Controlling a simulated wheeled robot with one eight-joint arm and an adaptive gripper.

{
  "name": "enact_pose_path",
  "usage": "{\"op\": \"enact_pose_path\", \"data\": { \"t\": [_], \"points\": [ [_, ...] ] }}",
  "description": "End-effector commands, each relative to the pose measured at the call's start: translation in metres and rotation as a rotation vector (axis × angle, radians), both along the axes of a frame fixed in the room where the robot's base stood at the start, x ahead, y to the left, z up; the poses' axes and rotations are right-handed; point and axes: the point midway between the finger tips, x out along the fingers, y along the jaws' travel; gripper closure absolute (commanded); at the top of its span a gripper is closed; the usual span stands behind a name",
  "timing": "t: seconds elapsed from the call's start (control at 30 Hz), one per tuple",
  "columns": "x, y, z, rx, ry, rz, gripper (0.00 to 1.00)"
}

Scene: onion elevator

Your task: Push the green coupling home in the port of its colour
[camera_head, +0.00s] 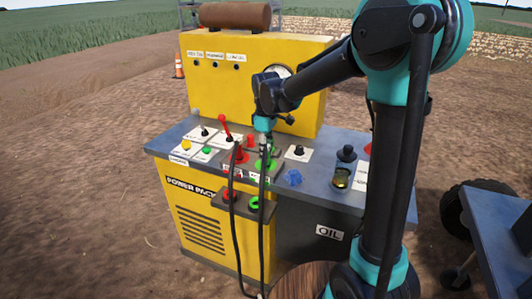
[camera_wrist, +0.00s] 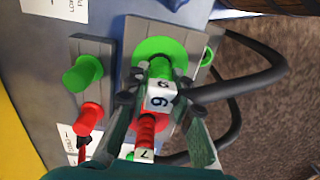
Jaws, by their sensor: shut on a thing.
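My gripper (camera_head: 264,128) is over the front of the deck, and in the wrist view its fingers (camera_wrist: 160,105) are closed on both sides of the green coupling (camera_wrist: 160,69). The coupling has a green end, a white tag reading 6 and a black hose. Its green end points into the green port's round disc (camera_wrist: 152,47), which also shows in the head view (camera_head: 265,163). Whether it is fully seated is hidden by the coupling body. The red coupling (camera_wrist: 147,129), tagged 7, sits beside it at the red port (camera_wrist: 165,120), partly behind my gripper.
Black hoses (camera_head: 233,225) hang down the front of the yellow power pack (camera_head: 205,215). Switches and an amber-capped fitting (camera_head: 341,177) stand elsewhere on the deck.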

Motion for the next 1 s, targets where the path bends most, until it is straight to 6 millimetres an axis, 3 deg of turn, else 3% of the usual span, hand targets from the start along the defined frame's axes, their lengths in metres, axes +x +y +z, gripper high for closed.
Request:
{"op": "enact_pose_path", "data": {
  "t": [0.43, 0.47, 0.6, 0.87, 1.0],
  "points": [
    [-0.0004, -0.0001, -0.0013, 0.000, 0.000, 0.000, 1.00],
    [-0.0004, -0.0001, -0.0013, 0.000, 0.000, 0.000, 0.74],
    [-0.0004, -0.0001, -0.0011, 0.000, 0.000, 0.000, 0.57],
    [-0.0002, 0.0000, -0.0008, 0.000, 0.000, 0.000, 0.51],
    [-0.0002, 0.0000, -0.0007, 0.000, 0.000, 0.000, 0.35]
  ]
}}
